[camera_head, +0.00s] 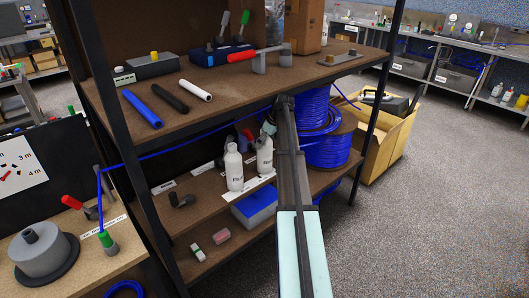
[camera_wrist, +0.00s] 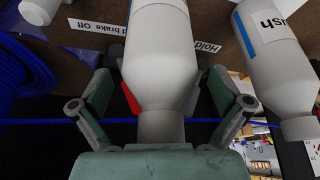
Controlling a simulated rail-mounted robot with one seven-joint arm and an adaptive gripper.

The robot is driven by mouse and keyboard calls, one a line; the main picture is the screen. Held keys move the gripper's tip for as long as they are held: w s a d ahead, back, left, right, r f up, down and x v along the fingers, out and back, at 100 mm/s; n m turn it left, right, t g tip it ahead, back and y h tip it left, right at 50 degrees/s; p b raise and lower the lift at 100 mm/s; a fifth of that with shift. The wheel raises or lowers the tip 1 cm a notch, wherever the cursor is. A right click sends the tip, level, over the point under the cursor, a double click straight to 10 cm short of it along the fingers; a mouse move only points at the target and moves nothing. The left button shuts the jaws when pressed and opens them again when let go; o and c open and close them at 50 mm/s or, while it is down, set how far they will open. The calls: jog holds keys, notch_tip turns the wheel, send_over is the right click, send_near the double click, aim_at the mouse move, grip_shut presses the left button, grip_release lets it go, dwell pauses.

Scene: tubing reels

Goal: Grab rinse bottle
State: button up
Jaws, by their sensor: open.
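Two white bottles stand on the lower shelf in the head view, a left bottle (camera_head: 233,170) and a right bottle (camera_head: 265,158) close beside it. In the wrist view the picture is turned over, and one bottle (camera_wrist: 162,45) points its cap down between my fingers. The other bottle (camera_wrist: 272,55) is to the right, outside the fingers, with a label ending in "ush". The middle bottle's name is not readable. My gripper (camera_head: 270,127) is open, with its fingers (camera_wrist: 165,75) on either side of the middle bottle. The arm partly hides the gripper in the head view.
The upper shelf (camera_head: 210,90) lies just above the gripper. Blue tubing reels (camera_head: 325,135) stand to the right of the bottles. A blue-grey box (camera_head: 255,207) sits below the bottles.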

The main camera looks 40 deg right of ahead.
jog(key=shift+f, duration=0.45)
jog(key=c, duration=1.9)
jog(key=shift+w+r+b, duration=0.1)
jog(key=shift+r+b, duration=0.05)
jog(key=shift+b, duration=0.4)
